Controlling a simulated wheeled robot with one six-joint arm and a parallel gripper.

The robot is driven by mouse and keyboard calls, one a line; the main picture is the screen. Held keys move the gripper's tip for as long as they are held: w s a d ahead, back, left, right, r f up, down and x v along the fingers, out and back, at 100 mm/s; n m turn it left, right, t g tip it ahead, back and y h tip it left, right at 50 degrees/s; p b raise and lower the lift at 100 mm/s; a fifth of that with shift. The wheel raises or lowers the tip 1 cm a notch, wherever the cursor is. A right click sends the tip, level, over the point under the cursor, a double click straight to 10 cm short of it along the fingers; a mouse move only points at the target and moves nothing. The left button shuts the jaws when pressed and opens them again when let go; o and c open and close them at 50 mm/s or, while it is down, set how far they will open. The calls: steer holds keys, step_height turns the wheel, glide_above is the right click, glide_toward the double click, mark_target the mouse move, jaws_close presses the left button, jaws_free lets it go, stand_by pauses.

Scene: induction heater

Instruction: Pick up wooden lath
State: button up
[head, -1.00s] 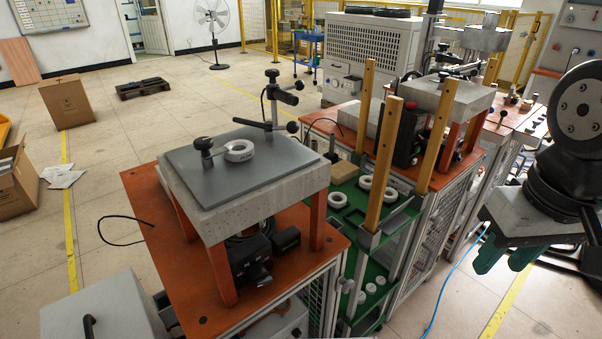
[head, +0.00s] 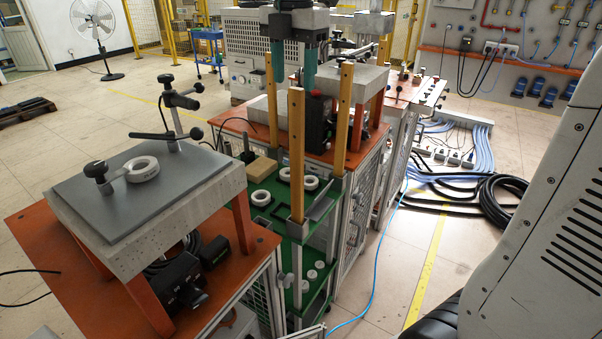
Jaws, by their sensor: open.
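Three tan wooden laths stand upright in the green rack (head: 297,240): a front lath (head: 296,160), a rear-left lath (head: 272,115) and a right lath (head: 343,120). My gripper (head: 294,76) points down at the top middle of the head view, with its two teal fingers spread apart and nothing between them. In the picture the fingers show just above the top of the front lath and between the other two laths. Their exact depth relative to the laths is hard to tell.
White rings (head: 260,198) and a wooden block (head: 262,169) lie on the rack's upper level. An orange bench with a grey plate (head: 150,185) stands at left, carrying a ring (head: 142,168) and clamp post. Another orange-topped bench is behind.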

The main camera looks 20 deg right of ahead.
mark_target(296, 109)
steer(key=shift+w+d+n, duration=0.2)
steer(key=shift+w+n, duration=0.1)
steer(key=shift+w+d+f, duration=0.1)
steer(key=shift+f, duration=0.15)
step_height(296, 109, down, 7)
steer(key=shift+w+d+f, duration=0.1)
steer(key=shift+d+f, duration=0.05)
jaws_close()
step_height(296, 109, up, 18)
steer(key=shift+f, duration=0.25)
stand_by(0.7)
steer(key=shift+d, duration=0.1)
